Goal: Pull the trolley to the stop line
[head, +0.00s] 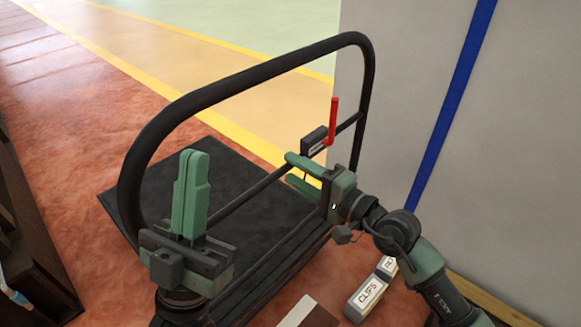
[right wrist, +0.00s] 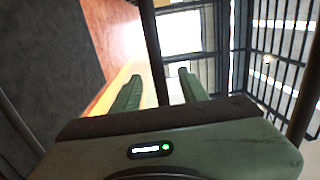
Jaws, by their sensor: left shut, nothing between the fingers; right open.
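The trolley has a flat black deck (head: 150,195) and a tall black hoop handle (head: 215,92) with a crossbar. A small dark box (head: 314,142) and an upright red lever (head: 333,122) sit at the crossbar's right part. My right gripper (head: 289,170) is open beside the crossbar, below the small box. In the right wrist view a dark bar (right wrist: 152,45) runs between the two finger lines; its depth is unclear. My left gripper (head: 191,192) is shut and empty, fingers upward, in front of the handle's left side. I cannot tell which floor marking is the stop line.
A grey wall (head: 440,130) with a blue stripe stands close on the right. A bin labelled CLIPS (head: 367,298) and another bin (head: 387,267) are at its foot. A dark shelf (head: 30,235) stands at left. Yellow-edged floor behind the trolley is clear.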

